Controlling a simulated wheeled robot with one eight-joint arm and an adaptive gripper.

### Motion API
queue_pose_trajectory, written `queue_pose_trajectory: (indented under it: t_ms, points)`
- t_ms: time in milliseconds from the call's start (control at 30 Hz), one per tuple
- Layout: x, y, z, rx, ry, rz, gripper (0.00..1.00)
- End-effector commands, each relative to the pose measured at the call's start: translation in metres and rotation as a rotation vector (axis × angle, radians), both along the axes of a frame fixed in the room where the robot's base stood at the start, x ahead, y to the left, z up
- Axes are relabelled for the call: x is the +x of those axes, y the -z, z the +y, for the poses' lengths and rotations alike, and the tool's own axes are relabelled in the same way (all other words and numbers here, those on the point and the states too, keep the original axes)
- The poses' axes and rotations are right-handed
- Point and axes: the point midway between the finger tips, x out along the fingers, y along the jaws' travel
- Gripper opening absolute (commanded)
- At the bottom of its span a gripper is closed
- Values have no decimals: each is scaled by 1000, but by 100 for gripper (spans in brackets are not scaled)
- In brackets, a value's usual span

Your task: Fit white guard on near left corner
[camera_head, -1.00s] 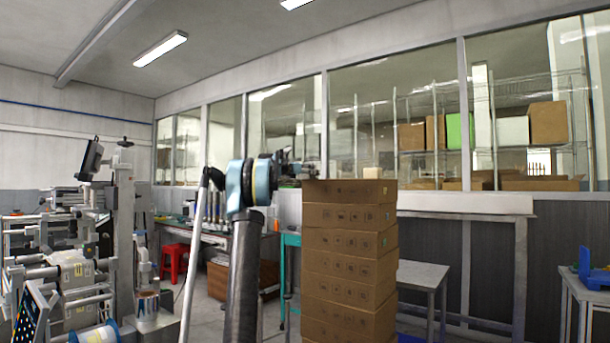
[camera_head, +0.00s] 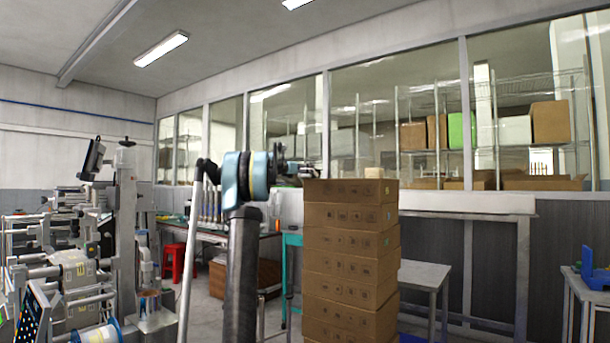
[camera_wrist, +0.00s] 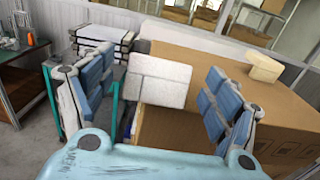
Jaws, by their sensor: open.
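The white guard (camera_wrist: 160,82) shows in the wrist view as a bent white piece with a top face and a front face. It lies at a corner of the top cardboard box (camera_wrist: 215,65), between the two blue-grey fingers of my gripper (camera_wrist: 158,72). The fingers are spread, with a gap on each side of the guard. Whether the guard sits fully against the box is not clear. In the head view my gripper (camera_head: 303,171) is at the top left edge of the box stack (camera_head: 350,255); the guard cannot be made out there.
A small cream block (camera_wrist: 265,68) sits on the box top farther right; it also shows in the head view (camera_head: 373,172). A teal-framed stand (camera_head: 291,240) is left of the stack. A grey table (camera_head: 425,275) stands to the right.

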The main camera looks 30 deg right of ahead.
Motion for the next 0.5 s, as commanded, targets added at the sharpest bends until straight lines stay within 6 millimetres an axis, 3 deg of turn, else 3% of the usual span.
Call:
queue_pose_trajectory:
  t_ms: [300, 500]
  points:
    - [-21, 0, 48, 0, -2, 0, 82]
    - [-30, 0, 66, 0, -1, 0, 82]
